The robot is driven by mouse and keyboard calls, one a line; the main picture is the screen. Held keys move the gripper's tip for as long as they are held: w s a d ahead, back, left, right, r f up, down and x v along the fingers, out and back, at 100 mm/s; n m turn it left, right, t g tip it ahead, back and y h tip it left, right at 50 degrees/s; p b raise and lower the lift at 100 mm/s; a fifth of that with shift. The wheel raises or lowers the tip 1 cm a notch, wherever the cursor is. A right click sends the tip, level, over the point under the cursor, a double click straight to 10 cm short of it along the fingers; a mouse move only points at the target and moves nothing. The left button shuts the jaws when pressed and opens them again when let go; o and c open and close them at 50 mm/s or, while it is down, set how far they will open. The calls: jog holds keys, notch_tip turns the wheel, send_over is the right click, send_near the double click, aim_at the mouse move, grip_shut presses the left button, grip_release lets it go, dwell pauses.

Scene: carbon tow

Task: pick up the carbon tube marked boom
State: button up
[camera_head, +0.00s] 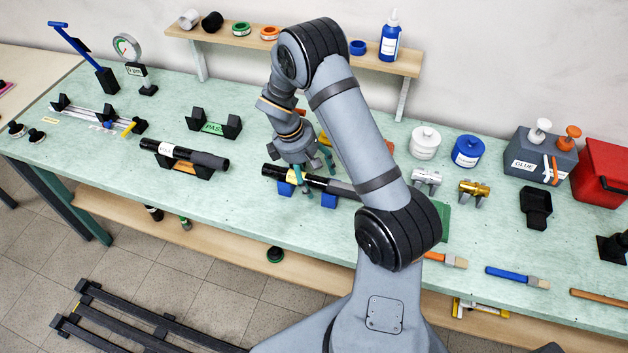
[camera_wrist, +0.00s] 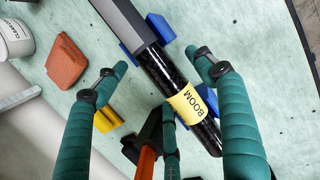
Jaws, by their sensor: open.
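The carbon tube marked BOOM (camera_wrist: 163,70) is black with a yellow label (camera_wrist: 189,104) and a grey sleeve at one end. In the head view the tube (camera_head: 272,171) lies across blue support blocks (camera_head: 329,200) on the bench. My gripper (camera_head: 319,178) is over the tube, pointing down, with teal fingers. In the wrist view the open fingers (camera_wrist: 165,68) stand apart, with the tube showing between and beyond them. I cannot tell exactly how high they are above it. My arm hides part of the tube's right end in the head view.
Another black tube with a white label (camera_head: 164,150) rests on a dark stand to the left. A green-labelled black stand (camera_head: 213,127) is behind it. Silver (camera_head: 426,177) and gold (camera_head: 474,189) fittings are at right. An orange-handled tool (camera_wrist: 147,160) and a yellow block (camera_wrist: 107,120) are near the fingers.

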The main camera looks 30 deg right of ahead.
jog(key=shift+c, duration=0.8)
jog(key=c, duration=1.1)
jog(key=shift+s, duration=0.1)
jog(key=shift+c, duration=0.4)
